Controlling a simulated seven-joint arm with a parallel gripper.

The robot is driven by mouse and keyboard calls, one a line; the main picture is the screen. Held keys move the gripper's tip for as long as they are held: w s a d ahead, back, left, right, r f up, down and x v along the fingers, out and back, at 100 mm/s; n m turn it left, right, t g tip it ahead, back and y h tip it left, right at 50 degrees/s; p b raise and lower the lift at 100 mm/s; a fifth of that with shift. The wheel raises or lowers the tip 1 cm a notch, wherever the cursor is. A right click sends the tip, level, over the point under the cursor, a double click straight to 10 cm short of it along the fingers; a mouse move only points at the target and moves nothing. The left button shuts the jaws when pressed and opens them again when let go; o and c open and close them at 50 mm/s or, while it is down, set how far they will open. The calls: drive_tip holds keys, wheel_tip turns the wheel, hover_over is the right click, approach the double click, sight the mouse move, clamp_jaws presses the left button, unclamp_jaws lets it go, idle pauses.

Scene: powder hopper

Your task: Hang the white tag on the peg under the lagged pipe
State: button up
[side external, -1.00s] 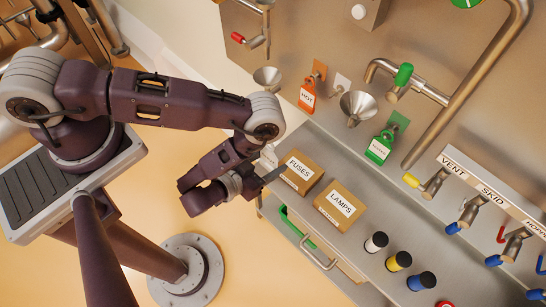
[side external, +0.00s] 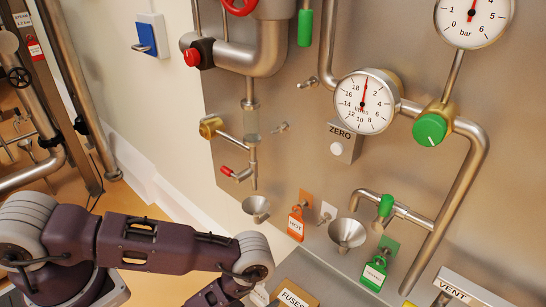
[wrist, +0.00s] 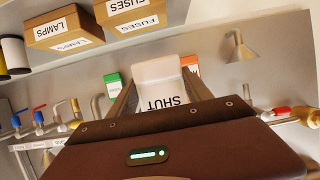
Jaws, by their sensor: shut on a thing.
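The white tag (wrist: 158,82), with the word SHUT on it, is held between the two fingers of my gripper (wrist: 160,92) in the wrist view. In the side external view a white piece that looks like the tag (side external: 260,295) shows at the bottom edge, below the small funnel; the gripper itself is cut off there. A bare white plate with a small peg (side external: 328,212) is on the steel panel between an orange plate and a green plate. I cannot tell which pipe is the lagged one or which peg is under it.
A red-orange HOT tag (side external: 296,226) and a green tag (side external: 374,275) hang beside the white plate. Funnels (side external: 347,233) and a green-handled pipe (side external: 385,206) stick out nearby. FUSES (wrist: 135,15) and LAMPS (wrist: 62,29) boxes sit on the shelf.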

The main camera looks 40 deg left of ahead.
drive_tip(key=w+a+r, duration=0.3)
drive_tip(key=w+r, duration=0.3)
drive_tip(key=w, duration=0.1)
drive_tip(key=w+a+r, duration=0.3)
drive_tip(key=w+r, duration=0.3)
drive_tip(key=w+a+r, duration=0.3)
drive_tip(key=a+r, duration=0.8)
drive_tip(key=shift+w+r+x, duration=0.15)
drive_tip(key=shift+r+x, duration=0.2)
drive_tip(key=shift+x, duration=1.2)
drive_tip(key=shift+w+r+x, duration=0.1)
drive_tip(key=shift+r+x, duration=0.2)
drive_tip(key=shift+x, duration=1.25)
drive_tip(key=shift+w+r+x, duration=0.15)
drive_tip(key=shift+r+x, duration=0.2)
drive_tip(key=shift+x, duration=1.25)
drive_tip(key=o, duration=1.4)
